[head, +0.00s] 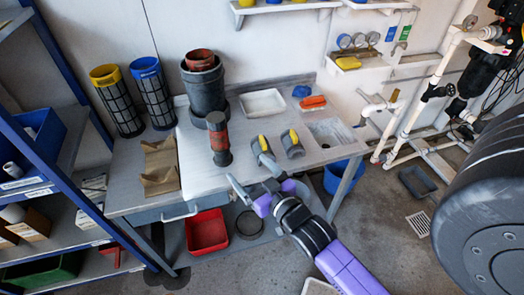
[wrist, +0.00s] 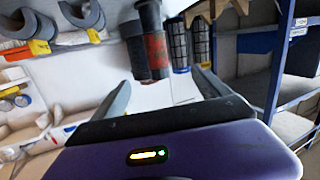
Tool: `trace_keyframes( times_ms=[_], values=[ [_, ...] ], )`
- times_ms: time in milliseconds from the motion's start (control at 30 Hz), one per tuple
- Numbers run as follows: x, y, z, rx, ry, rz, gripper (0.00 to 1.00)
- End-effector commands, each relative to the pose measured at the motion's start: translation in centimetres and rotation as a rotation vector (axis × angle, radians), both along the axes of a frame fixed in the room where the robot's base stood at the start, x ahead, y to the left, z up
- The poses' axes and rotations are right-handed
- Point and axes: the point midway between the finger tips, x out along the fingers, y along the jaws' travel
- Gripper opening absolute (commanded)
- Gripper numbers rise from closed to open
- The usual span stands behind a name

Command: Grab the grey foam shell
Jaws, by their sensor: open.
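Two grey foam shells lie on the workbench, each a curved half-pipe with a yellow tag. The left shell (head: 262,157) and the right shell (head: 293,151) sit side by side, apart from each other. In the wrist view they show at the upper left, one shell (wrist: 22,24) at the edge and another shell (wrist: 82,14) nearer the middle. My gripper (head: 250,174) is open and empty at the bench's front edge, in front of and just left of the left shell. In the wrist view the fingers (wrist: 160,92) stand wide apart with nothing between them.
A dark cylinder with a red band (head: 219,143) stands left of the shells. A large grey pipe (head: 205,88), a white tray (head: 263,103) and an orange-red object (head: 313,102) are behind. A sink (head: 335,133) is at the right. A cardboard holder (head: 160,168) is at the left.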

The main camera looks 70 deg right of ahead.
Motion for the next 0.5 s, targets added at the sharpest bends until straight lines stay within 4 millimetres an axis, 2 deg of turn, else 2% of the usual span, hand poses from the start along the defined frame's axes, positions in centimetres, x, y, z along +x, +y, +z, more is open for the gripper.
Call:
trace_keyframes(
  times_ms=[33,100,200,333,400,500],
  values=[
    [1.0,-2.9,-0.7,0.007,0.004,-0.050,0.87],
    [1.8,-6.3,-1.8,0.030,0.023,-0.113,0.87],
    [2.4,-10.5,-3.6,0.075,0.059,-0.191,0.87],
    [2.4,-14.1,-6.2,0.146,0.113,-0.271,0.87],
    [2.1,-15.1,-7.6,0.188,0.146,-0.303,0.87],
    [1.8,-15.4,-8.9,0.220,0.171,-0.320,0.87]
  ],
)
